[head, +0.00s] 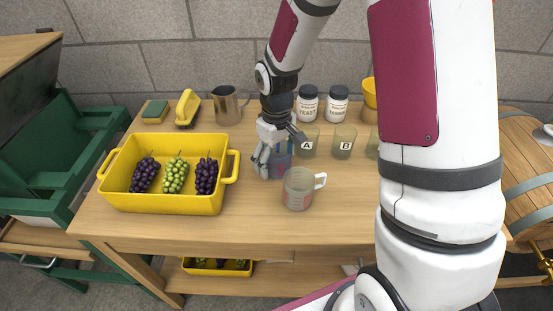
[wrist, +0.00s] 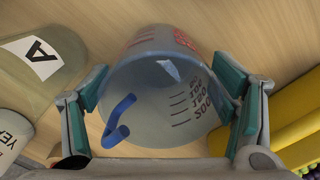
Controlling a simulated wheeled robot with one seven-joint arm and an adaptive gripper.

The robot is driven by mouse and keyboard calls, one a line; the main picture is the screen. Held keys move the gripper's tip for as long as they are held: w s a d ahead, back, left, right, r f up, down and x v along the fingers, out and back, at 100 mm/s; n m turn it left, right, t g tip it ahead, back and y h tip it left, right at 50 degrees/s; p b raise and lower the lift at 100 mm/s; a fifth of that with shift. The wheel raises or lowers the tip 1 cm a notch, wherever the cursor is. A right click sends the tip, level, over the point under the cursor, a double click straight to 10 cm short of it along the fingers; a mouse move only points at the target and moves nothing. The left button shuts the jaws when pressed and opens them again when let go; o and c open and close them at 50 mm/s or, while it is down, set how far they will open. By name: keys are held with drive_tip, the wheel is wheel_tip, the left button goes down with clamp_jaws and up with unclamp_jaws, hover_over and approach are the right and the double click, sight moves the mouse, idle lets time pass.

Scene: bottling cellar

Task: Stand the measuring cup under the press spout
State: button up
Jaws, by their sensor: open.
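A bluish see-through measuring cup (head: 280,167) with measuring marks stands on the table, partly hidden by my gripper (head: 278,148). In the wrist view this cup (wrist: 165,90) lies between the two fingers of my gripper (wrist: 168,105), with a blue handle and dark and red markings. My gripper is open around it; I cannot tell whether a finger touches it. A second measuring cup (head: 297,190), clear with red marks and a pale handle, stands just in front of it. I cannot make out the press spout; a green frame (head: 70,150) stands left of the table.
A yellow tray (head: 165,202) with grapes stands close left of the cup. Glasses labelled A (head: 307,146) and B (head: 343,149), two jars (head: 308,108) and a metal jug (head: 227,112) stand behind. A barrel (head: 530,165) is at right. The table front is clear.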

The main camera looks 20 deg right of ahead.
wheel_tip(320, 180, up, 11)
drive_tip(key=s+r+m+t, duration=0.1)
drive_tip(key=s+r+m, duration=0.1)
drive_tip(key=s+r, duration=0.9)
drive_tip(key=s+r+m+t, duration=0.2)
drive_tip(key=s, duration=1.2)
drive_tip(key=shift+r+p, duration=0.2)
drive_tip(key=shift+p, duration=0.2)
drive_tip(key=shift+s, duration=0.25)
drive_tip(key=shift+c, duration=1.1)
drive_tip(key=shift+s+f, duration=0.1)
drive_tip(key=shift+s, duration=0.1)
drive_tip(key=c, duration=0.8)
drive_tip(key=shift+w+m, duration=0.1)
drive_tip(key=shift+m, duration=0.2)
drive_tip(key=shift+c, duration=0.4)
